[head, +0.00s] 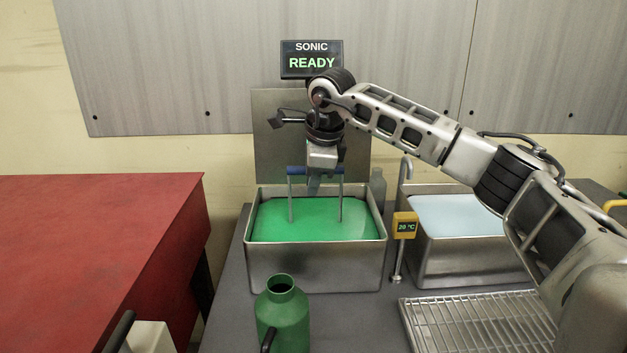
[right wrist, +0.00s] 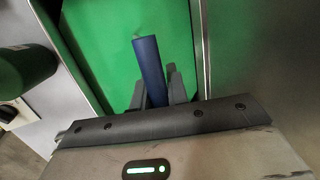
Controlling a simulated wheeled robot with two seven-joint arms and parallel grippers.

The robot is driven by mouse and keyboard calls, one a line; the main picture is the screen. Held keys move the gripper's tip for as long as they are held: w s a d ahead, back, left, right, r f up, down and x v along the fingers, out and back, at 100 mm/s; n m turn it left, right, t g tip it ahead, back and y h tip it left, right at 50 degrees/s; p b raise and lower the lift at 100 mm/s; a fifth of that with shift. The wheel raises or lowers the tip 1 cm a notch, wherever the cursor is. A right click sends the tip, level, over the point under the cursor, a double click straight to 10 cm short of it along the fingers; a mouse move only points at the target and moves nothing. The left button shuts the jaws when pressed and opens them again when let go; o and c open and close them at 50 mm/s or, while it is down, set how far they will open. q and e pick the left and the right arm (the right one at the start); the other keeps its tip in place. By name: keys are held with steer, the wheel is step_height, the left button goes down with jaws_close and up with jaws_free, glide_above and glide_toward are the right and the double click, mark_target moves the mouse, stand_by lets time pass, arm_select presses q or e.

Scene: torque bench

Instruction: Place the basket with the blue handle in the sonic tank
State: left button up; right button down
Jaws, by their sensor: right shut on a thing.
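The sonic tank (head: 314,267) is a steel tub of green liquid, with a lidlike steel panel upright behind it. A black sign above it reads "SONIC READY". My right gripper (head: 314,180) is above the tank, pointing down, shut on the blue handle (head: 296,170) of the basket. The handle also shows between the fingers in the right wrist view (right wrist: 148,66). Two thin uprights (head: 341,203) run from the handle down into the green liquid. The basket's body is hidden under the liquid. My left gripper is not in view.
A second tub with pale blue liquid (head: 452,214) stands to the right, with a yellow 20 °C display (head: 405,225) between the tubs. A wire rack (head: 475,322) lies in front of it. A green bottle (head: 283,318) stands before the sonic tank. A red bench (head: 90,260) is at left.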

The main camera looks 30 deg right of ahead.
steer(key=shift+r, duration=0.15)
steer(key=c, duration=1.4)
jaws_free()
steer(key=shift+f, duration=0.2)
steer(key=v, duration=1.2)
steer(key=shift+r+p, duration=0.15)
steer(key=shift+p, duration=0.2)
